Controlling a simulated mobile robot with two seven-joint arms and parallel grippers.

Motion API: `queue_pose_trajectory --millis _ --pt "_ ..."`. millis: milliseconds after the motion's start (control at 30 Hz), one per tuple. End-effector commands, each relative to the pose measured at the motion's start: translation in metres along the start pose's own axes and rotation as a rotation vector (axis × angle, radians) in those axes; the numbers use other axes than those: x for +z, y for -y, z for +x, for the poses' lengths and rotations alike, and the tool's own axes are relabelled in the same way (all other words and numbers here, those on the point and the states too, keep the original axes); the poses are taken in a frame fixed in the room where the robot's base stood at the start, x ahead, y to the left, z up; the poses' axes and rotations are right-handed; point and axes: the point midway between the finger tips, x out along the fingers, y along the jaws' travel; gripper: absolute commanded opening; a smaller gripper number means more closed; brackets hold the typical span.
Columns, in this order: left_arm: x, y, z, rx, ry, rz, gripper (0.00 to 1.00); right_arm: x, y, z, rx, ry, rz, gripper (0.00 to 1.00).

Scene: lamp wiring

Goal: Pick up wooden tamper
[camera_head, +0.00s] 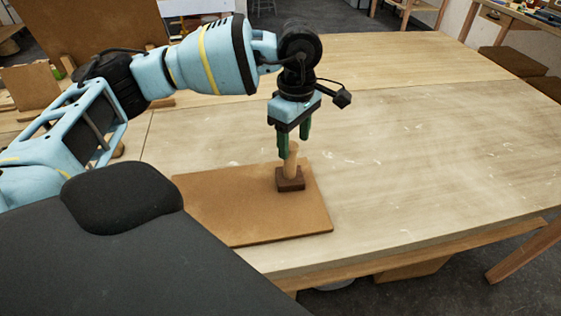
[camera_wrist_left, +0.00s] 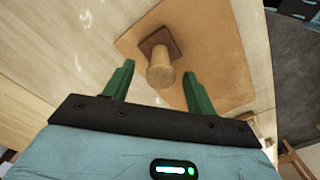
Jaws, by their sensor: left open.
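The wooden tamper (camera_head: 291,166) stands upright on the brown board, with a light round handle and a dark square base (camera_head: 290,183). My left gripper (camera_head: 293,149) is open and points down right at the tamper's handle, its green fingers at the height of the handle's top. In the left wrist view the tamper (camera_wrist_left: 160,70) shows ahead of the open fingers (camera_wrist_left: 158,77), in the gap between them and a little beyond. I cannot tell whether a finger touches the handle. My right gripper is in neither view.
The brown board (camera_head: 225,205) lies flat near the front edge of the pale wooden workbench (camera_head: 420,150). The bench is bare to the right of the board. Wooden panels (camera_head: 85,30) stand at the back left.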

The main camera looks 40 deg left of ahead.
Motion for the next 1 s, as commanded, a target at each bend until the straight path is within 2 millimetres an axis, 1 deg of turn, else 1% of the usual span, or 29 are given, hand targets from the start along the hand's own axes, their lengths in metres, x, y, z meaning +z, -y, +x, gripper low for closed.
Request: queue_pose_trajectory --millis 233,500,667,767,900,1000 --pt "-0.002 -0.001 0.000 0.002 -0.008 -0.001 0.57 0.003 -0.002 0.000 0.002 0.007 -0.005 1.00" --pt "-0.003 0.000 0.023 0.001 -0.007 -0.002 0.57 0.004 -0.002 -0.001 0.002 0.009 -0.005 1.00" --pt "-0.003 0.000 0.026 0.003 -0.006 -0.002 0.57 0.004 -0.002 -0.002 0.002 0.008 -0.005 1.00" --pt "-0.005 0.001 0.035 0.001 -0.008 -0.003 0.57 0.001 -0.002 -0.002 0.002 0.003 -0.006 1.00" --pt "-0.009 0.003 0.054 0.002 -0.007 -0.002 0.57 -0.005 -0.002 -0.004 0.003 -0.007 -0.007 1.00" --pt "-0.008 0.003 0.067 0.001 -0.006 -0.001 0.57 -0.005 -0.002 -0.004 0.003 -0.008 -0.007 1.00"
